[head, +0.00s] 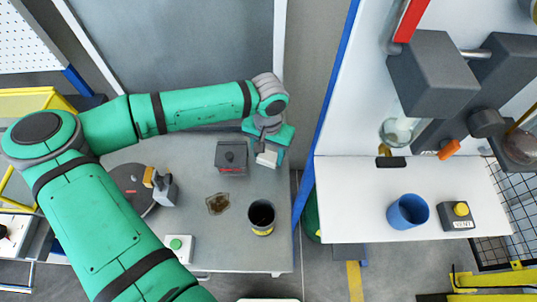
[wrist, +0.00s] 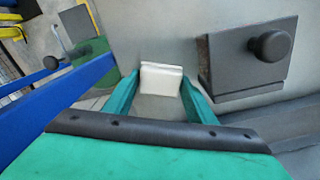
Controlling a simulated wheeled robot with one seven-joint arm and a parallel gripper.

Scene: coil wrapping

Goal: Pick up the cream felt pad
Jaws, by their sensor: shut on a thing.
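The cream felt pad (head: 266,158) is a small pale block at the tip of my gripper (head: 268,153), at the right end of the grey table. In the wrist view the pad (wrist: 161,78) sits between the two green fingers of my gripper (wrist: 161,92), which are shut on it. The fingers hide the pad's sides. I cannot tell whether the pad touches the table below.
A dark box with a knob (head: 231,157) stands just left of the pad. A dark cup (head: 262,216), a brown patch (head: 217,203) and a grey-orange device (head: 160,186) are nearer. A blue post (head: 327,110) rises beyond the table's right edge.

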